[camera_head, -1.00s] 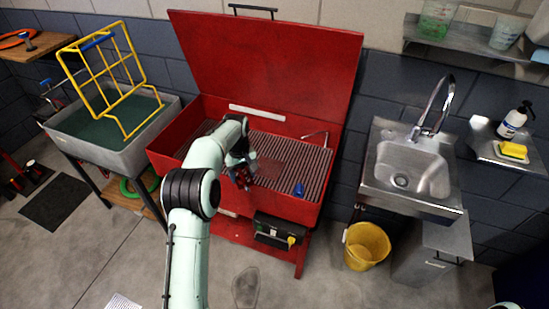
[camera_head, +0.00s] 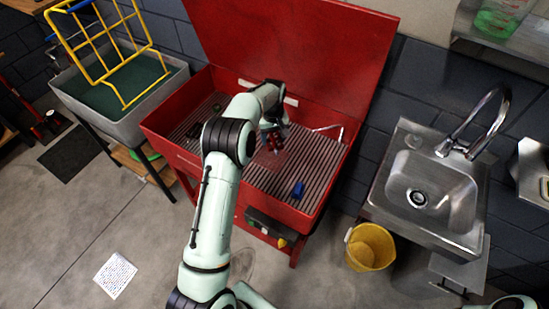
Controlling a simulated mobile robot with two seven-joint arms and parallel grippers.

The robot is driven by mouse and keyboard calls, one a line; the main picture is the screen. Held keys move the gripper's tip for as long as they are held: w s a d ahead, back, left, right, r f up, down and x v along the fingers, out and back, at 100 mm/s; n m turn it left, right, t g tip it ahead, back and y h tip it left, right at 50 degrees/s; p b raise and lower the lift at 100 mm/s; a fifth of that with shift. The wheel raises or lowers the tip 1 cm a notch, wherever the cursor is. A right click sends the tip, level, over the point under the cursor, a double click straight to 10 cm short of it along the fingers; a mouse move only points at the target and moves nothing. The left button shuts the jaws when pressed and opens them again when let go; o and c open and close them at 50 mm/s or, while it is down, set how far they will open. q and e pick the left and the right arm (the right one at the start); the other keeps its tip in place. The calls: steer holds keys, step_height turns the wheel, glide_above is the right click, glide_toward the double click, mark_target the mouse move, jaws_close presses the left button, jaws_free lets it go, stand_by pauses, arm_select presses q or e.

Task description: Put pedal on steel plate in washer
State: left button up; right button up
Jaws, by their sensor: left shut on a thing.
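The red washer (camera_head: 175,155) stands open with its lid (camera_head: 300,50) up. A slatted grate (camera_head: 320,165) covers its floor. My left gripper (camera_head: 271,141) is over the back middle of the grate, partly hidden by my own wrist. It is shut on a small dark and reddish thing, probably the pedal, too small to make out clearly. A faint reddish rectangle (camera_head: 268,160), possibly the plate, shows just in front of and below the gripper. I cannot tell whether the held thing touches it. My right gripper is not in view.
A blue object (camera_head: 298,190) lies on the grate at the front right, and small dark items (camera_head: 194,129) lie at its left. A bent metal spout (camera_head: 332,128) is at the back right. A steel sink (camera_head: 425,190) and yellow bucket (camera_head: 370,247) stand to the right.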

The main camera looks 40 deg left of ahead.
arm_select(q)
glide_above(274, 164)
step_height(274, 164, down, 10)
steer(key=shift+s+f, duration=0.1)
steer(key=shift+f, duration=2.1)
steer(key=o, duration=1.2)
steer(key=shift+f, duration=0.15)
steer(key=shift+c, duration=0.2)
step_height(274, 164, up, 12)
steer(key=shift+r, duration=0.15)
